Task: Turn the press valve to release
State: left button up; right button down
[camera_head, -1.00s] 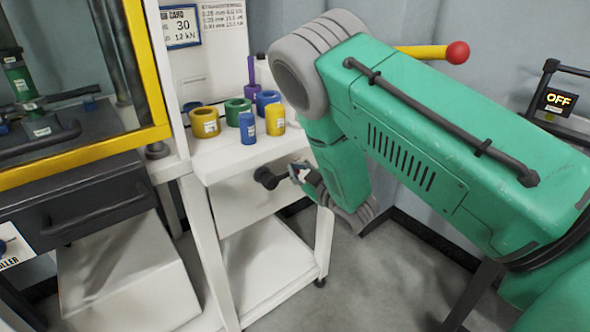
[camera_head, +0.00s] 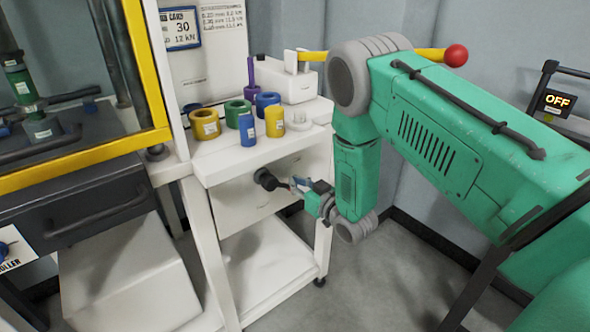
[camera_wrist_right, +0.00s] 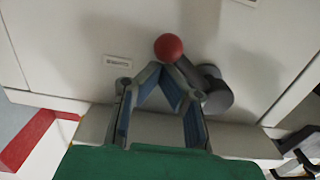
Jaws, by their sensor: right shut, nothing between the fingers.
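I cannot identify the press valve for certain. A dark round knob (camera_head: 265,178) sticks out of the white drawer front. My right gripper (camera_head: 291,183) is close to the right of this knob; whether they touch is unclear. The right wrist view shows the fingers (camera_wrist_right: 167,70) drawn together at the tips with nothing between them. A red ball (camera_wrist_right: 168,47) shows right at the fingertips, and a dark grey cylinder (camera_wrist_right: 217,92) is just right of them. My left gripper is out of view.
Coloured rings and cylinders, including a yellow ring (camera_head: 205,124), stand on the white bench. A white box (camera_head: 292,87) and a yellow lever with a red ball (camera_head: 455,55) are behind. The yellow-framed press (camera_head: 158,70) is left.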

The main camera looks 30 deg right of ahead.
jog(key=shift+s+a+f+m+y+b, duration=0.1)
jog(key=shift+a+f+m+b, duration=0.55)
jog(key=shift+m, duration=1.25)
jog(key=shift+a+f+m+y+b, duration=0.1)
jog(key=shift+a+f+m+b, duration=0.15)
jog(key=shift+a+f+m, duration=1.2)
jog(key=shift+s+a+f+m+y+b, duration=0.15)
jog(key=shift+f+m+b, duration=0.3)
jog(key=shift+m, duration=1.9)
jog(key=shift+a, duration=0.1)
jog(key=shift+w+r, duration=0.1)
jog(key=shift+r, duration=0.05)
